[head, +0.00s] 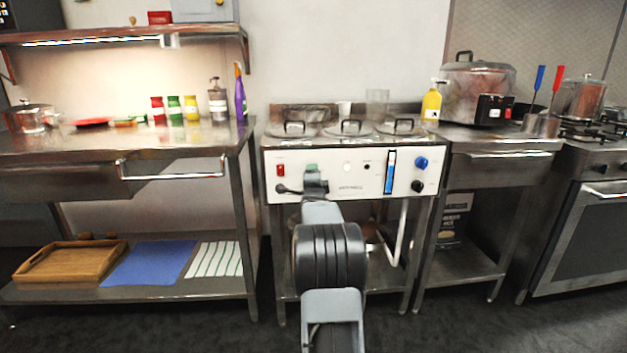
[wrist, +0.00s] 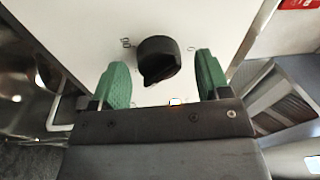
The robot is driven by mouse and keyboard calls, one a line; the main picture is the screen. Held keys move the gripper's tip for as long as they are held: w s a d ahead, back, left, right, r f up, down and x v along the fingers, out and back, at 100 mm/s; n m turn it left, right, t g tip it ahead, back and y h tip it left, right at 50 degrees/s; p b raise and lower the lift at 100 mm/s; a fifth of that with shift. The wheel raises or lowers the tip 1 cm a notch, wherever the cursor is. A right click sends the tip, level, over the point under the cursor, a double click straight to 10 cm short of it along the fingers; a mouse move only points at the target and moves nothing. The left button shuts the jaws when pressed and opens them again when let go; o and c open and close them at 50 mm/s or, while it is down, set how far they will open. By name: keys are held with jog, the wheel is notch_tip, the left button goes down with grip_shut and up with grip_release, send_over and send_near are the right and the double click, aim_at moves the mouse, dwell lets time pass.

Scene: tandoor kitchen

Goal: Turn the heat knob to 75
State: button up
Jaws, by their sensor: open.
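A black heat knob (wrist: 158,60) sits on a white panel in the wrist view, its narrow end toward the lower left. Small dark marks flank it, too small to read surely. My gripper (wrist: 162,75) is open, with one green fingertip on each side of the knob and a gap to both. In the head view my gripper (head: 313,173) is at the left part of the white control panel (head: 350,187). It seems to hide the knob there.
The panel also carries a red switch (head: 281,170), a blue knob (head: 421,162) and a black knob (head: 417,186) at right. Lidded pots (head: 350,127) stand on top. A steel table (head: 150,148) stands left and a steel counter (head: 505,141) right.

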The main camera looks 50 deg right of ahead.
jog(key=shift+a, duration=0.1)
jog(key=p+v, duration=0.2)
jog(key=v, duration=1.1)
jog(key=shift+s+a, duration=0.2)
jog(key=shift+s, duration=0.1)
jog(key=a+r+n+g+y+p, duration=0.1)
jog(key=a+r+n+y+p, duration=0.5)
jog(key=a+p, duration=0.45)
jog(key=a+r+n+g+y+p, duration=0.1)
jog(key=a+r+n+y+p, duration=0.2)
jog(key=a+r+n+p, duration=0.65)
jog(key=s+a+r+n+g+y+p, duration=0.2)
jog(key=s+a+r+n+g+p, duration=0.1)
jog(key=s+a+p, duration=0.4)
jog(key=s+a+r+n+g+y+p, duration=0.2)
jog(key=s+a+r+n+g+p, duration=0.2)
jog(key=s+a+n+p, duration=0.3)
jog(key=shift+a+r+y+p, duration=0.3)
jog(key=shift+a+r+p, duration=0.5)
jog(key=shift+a, duration=0.4)
jog(key=shift+s+a+n+g, duration=0.1)
jog(key=shift+s+n+g, duration=0.25)
jog(key=shift+s, duration=0.1)
